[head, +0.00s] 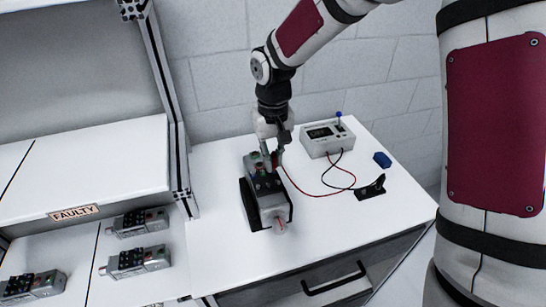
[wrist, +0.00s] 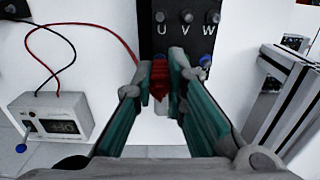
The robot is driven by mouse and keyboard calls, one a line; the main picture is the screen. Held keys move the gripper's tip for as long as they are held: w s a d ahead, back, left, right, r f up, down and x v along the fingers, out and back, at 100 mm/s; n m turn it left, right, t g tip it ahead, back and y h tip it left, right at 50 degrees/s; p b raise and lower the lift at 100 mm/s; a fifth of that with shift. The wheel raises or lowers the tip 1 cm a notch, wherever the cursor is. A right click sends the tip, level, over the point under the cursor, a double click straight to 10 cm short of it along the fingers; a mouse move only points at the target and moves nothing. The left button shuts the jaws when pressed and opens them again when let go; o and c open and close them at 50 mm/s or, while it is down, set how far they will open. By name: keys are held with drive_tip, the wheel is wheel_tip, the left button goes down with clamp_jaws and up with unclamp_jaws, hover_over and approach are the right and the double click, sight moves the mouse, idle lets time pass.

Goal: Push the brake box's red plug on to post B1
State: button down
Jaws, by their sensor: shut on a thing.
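My gripper (wrist: 160,88) is shut on the red plug (wrist: 160,74), which sits between the teal fingertips. In the head view my gripper (head: 271,152) is just above the back end of the motor (head: 266,184) on the bench. The dark terminal plate (wrist: 178,22) carries posts marked U, V and W. Below them are two blue-collared posts; one (wrist: 205,60) is clear, the other is just beyond the plug and partly hidden. I cannot tell whether plug and post touch. The brake box (head: 326,137) stands behind right; it also shows in the wrist view (wrist: 50,118).
A red lead (head: 305,192) runs from the plug to the box. A black lead ends at a black holder (head: 371,189). A small blue block (head: 382,160) lies at the right. A shelf marked FAULTY (head: 74,213) with several motors is left. The front right bench is clear.

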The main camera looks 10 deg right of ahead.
drive_tip(key=shift+f, duration=0.15)
drive_tip(key=c, duration=1.5)
unclamp_jaws()
drive_tip(key=shift+c, duration=0.2)
drive_tip(key=shift+r+p, duration=0.95)
drive_tip(key=shift+r, duration=2.55)
drive_tip(key=shift+r, duration=0.1)
